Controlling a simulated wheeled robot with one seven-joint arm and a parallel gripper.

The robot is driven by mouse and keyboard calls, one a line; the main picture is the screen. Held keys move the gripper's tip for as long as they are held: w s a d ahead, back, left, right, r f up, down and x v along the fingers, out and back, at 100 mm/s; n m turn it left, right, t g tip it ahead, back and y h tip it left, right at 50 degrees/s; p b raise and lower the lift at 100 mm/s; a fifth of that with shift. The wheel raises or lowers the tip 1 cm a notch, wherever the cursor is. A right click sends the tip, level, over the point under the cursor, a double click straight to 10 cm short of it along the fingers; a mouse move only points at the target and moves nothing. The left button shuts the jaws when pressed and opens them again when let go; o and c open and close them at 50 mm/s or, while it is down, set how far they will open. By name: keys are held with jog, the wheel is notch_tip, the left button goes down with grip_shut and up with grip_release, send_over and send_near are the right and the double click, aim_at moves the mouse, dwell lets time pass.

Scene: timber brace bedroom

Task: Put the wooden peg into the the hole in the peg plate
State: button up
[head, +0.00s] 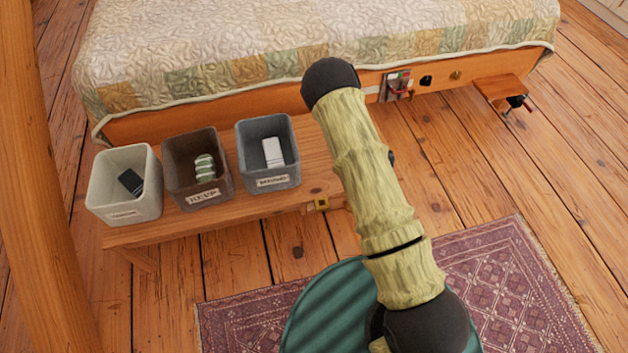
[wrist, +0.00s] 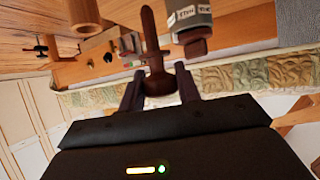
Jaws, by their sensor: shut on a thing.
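My gripper (wrist: 159,88) shows in the wrist view with its two dark fingers on either side of a reddish-brown wooden peg (wrist: 155,82). A long thin part of the peg reaches away from the fingers. In the head view my arm hides the gripper and the peg. I cannot make out the peg plate for certain. The orange bed rail (head: 442,80) carries a dark round spot (head: 426,80) and a tan round spot (head: 456,75). The dark spot also seems to show in the wrist view (wrist: 108,57). The peg is apart from the rail.
A low wooden bench (head: 225,222) holds a white bin (head: 138,207), a brown bin (head: 180,187) and a grey bin (head: 262,178). A small wooden shelf (head: 497,86) with a dark clamp (head: 518,102) juts out at right. A patterned rug (head: 500,275) covers part of the floor.

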jog(key=shift+a, duration=0.15)
jog(key=shift+w+a+r, duration=0.15)
jog(key=shift+a, duration=0.15)
jog(key=s+a+m+g+h+p, duration=0.1)
jog(key=s+a+m+g+h, duration=0.1)
jog(key=s+a+m+h, duration=0.5)
jog(key=s+a, duration=0.4)
jog(key=a, duration=0.1)
jog(key=shift+a+f+m+g+h, duration=0.2)
jog(key=shift+a+m+g+h, duration=0.1)
jog(key=shift+a, duration=0.1)
jog(key=shift+f, duration=0.15)
notch_tip(320, 180, down, 10)
jog(key=b, duration=0.7)
jog(key=shift+r, duration=0.25)
dwell(1.0)
